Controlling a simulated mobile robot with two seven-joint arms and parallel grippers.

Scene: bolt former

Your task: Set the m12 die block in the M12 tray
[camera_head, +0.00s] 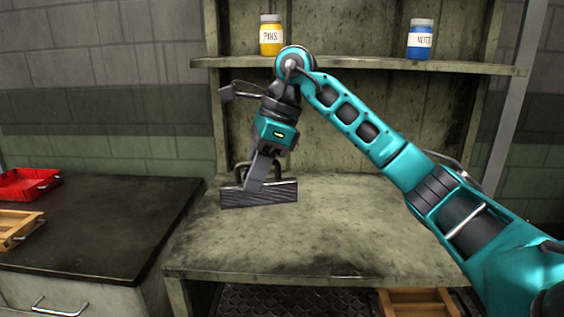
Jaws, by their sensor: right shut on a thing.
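My right gripper (262,172) is shut on a dark grey block (275,194) with a ridged front face and a handle on top. The block is at the left part of the stone-like bench; I cannot tell whether it touches the bench top or hangs just above it. I cannot read a size mark on it. On the dark counter at the left are a red tray (28,186) and a wooden tray (18,226), both cut off by the picture's left edge. No M12 label is readable on either. Another wooden tray (418,303) shows low, under the bench. My left gripper is not in view.
A shelf (350,63) above the bench (330,240) holds a yellow jar (271,37) marked PINS and a blue jar (420,41). The dark counter (100,220) is clear right of the trays. A gap separates counter and bench at the front.

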